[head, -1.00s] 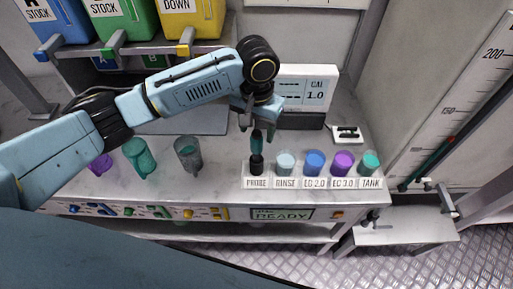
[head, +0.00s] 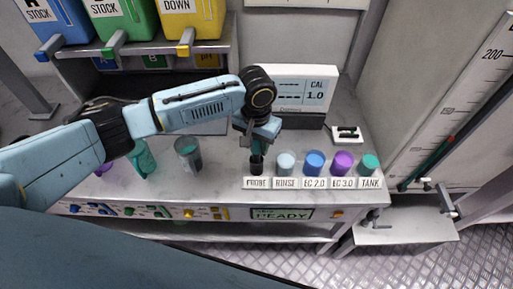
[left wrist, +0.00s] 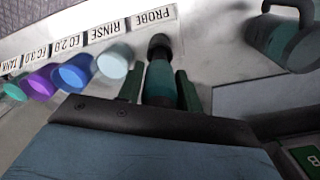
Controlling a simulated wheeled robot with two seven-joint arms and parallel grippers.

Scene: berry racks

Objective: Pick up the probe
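The probe (head: 257,147) has a teal body and stands upright in a dark holder (head: 257,168) behind the PROBE label (head: 257,184). In the left wrist view the probe (left wrist: 160,80) lies between the two fingers of my left gripper (left wrist: 159,90). The fingers are open, one on each side, with a small gap to the probe. In the head view my left gripper (head: 254,142) points down over the probe and hides its top. My right gripper is in neither view.
A row of cups stands right of the probe: rinse (head: 286,163), blue (head: 314,163), purple (head: 342,163) and teal (head: 369,165). A grey jug (head: 188,153) and a green jug (head: 142,158) stand left. A CAL display (head: 305,92) is behind.

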